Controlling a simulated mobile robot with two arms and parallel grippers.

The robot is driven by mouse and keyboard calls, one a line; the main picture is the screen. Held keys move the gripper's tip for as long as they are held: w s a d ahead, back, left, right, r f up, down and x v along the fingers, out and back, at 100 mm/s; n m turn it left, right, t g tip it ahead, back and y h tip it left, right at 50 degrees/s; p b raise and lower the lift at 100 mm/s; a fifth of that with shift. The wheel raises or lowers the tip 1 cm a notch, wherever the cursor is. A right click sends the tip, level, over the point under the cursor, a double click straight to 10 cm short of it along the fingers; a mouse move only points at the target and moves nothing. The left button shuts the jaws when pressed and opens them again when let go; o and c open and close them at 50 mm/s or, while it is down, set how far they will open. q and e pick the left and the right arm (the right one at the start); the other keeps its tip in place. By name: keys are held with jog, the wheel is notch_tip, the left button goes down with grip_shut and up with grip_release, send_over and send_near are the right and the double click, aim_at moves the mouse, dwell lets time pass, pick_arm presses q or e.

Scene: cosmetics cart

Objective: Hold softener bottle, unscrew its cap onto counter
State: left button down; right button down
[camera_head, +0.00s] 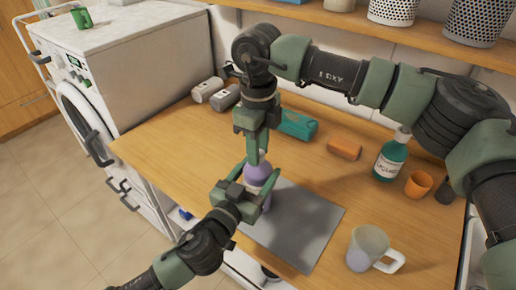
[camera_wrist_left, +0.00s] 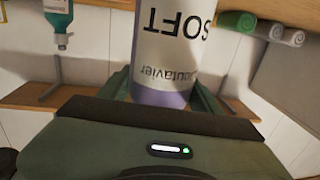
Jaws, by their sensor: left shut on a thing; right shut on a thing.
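The softener bottle (camera_head: 258,174), pale with purple parts, stands upright over the left edge of the grey mat on the wooden counter (camera_head: 180,141). In the left wrist view the bottle (camera_wrist_left: 172,55) appears upside down, with "SOFT" on its white label and a purple band. My left gripper (camera_head: 260,188) is shut around the bottle's body from the front. My right gripper (camera_head: 257,150) points down from above and is shut at the bottle's top, on the cap. The cap is mostly hidden between its fingers, so I cannot tell how far it is turned.
The grey mat (camera_head: 306,226) has bare room right of the bottle. A mug (camera_head: 368,247), an orange cup (camera_head: 418,184), a green bottle (camera_head: 390,160), an orange block (camera_head: 345,148) and a teal pack (camera_head: 298,124) stand around. Grey rolls (camera_head: 208,90) lie at the back left.

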jog(key=n, duration=0.7)
jog(key=shift+n, duration=0.3)
jog(key=n, duration=0.9)
jog(key=shift+r, duration=0.15)
jog(key=shift+r, duration=1)
jog(key=shift+r, duration=2.05)
pick_arm(q)
jog(key=shift+c, duration=1.2)
grip_release()
